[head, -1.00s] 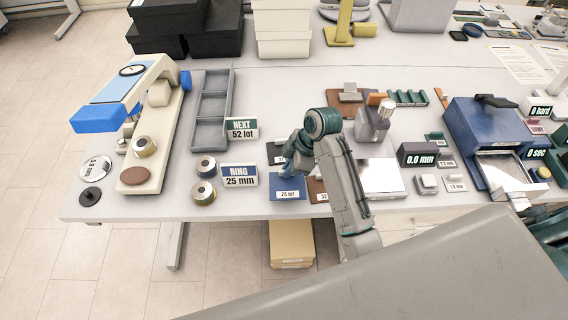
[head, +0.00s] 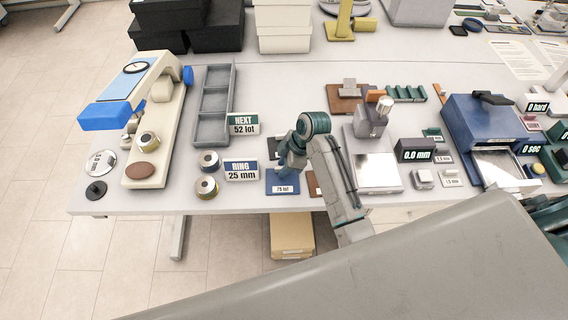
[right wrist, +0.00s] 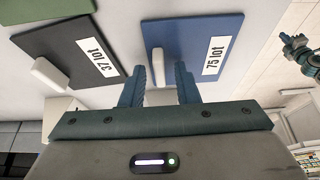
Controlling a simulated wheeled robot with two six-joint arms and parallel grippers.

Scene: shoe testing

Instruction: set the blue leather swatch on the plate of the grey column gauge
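The blue leather swatch (head: 283,187), labelled 75 lot, lies flat near the table's front edge. In the right wrist view the swatch (right wrist: 193,62) has a pale upright tab (right wrist: 158,62). My right gripper (head: 286,172) is low over its far side; in the wrist view the gripper (right wrist: 160,84) is open, one finger on each side of the tab, with gaps visible. The grey column gauge (head: 369,124) stands to the right, its shiny plate (head: 377,171) bare. My left gripper is not identifiable in either view.
A black swatch (right wrist: 70,52), labelled 37 lot, lies beside the blue one. A brown swatch (head: 314,184) is partly hidden by my arm. The RING 25 mm sign (head: 241,170) and NEXT 52 lot sign (head: 243,124) stand left. A 0.0 mm display (head: 416,151) stands right of the gauge plate.

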